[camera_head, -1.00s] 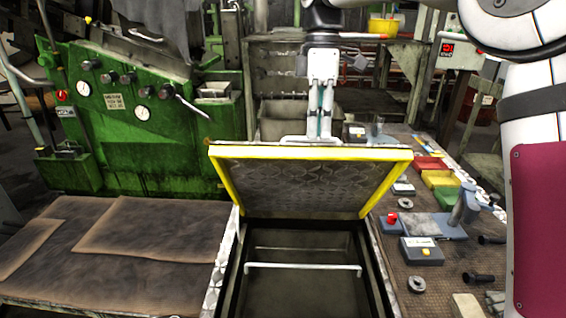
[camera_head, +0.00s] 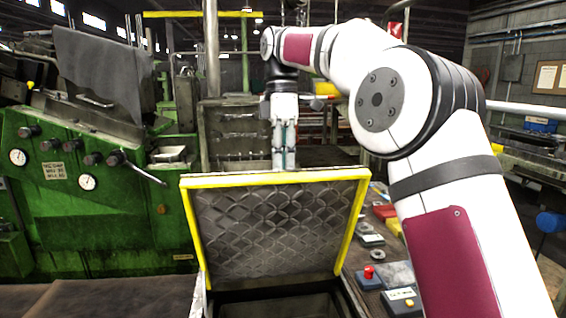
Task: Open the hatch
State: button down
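The hatch (camera_head: 278,230) is a dark diamond-patterned plate with a yellow rim, raised and tilted steeply up on its far side. Its near face, turned to me, is the underside. Below it, the dark opening (camera_head: 280,303) shows at the bottom edge of the head view. My gripper (camera_head: 285,164) points down at the middle of the hatch's top edge, on the far side. Its fingertips are hidden behind the rim, so I cannot see whether they hold the hatch's handle, which is also hidden.
A green machine (camera_head: 90,190) with gauges and a lever stands at left. My white arm covers much of the right side.

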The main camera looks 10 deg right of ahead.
jog(key=f, duration=0.1)
jog(key=w+f, duration=0.1)
jog(key=f, duration=0.1)
jog(key=shift+d+f, duration=0.15)
jog(key=shift+d, duration=0.05)
jog(key=c, duration=0.8)
grip_release()
jog(key=shift+w+f, duration=0.15)
jog(key=shift+w, duration=0.15)
jog(key=shift+s+a, duration=0.1)
jog(key=shift+c, duration=0.6)
jog(key=shift+s, duration=0.1)
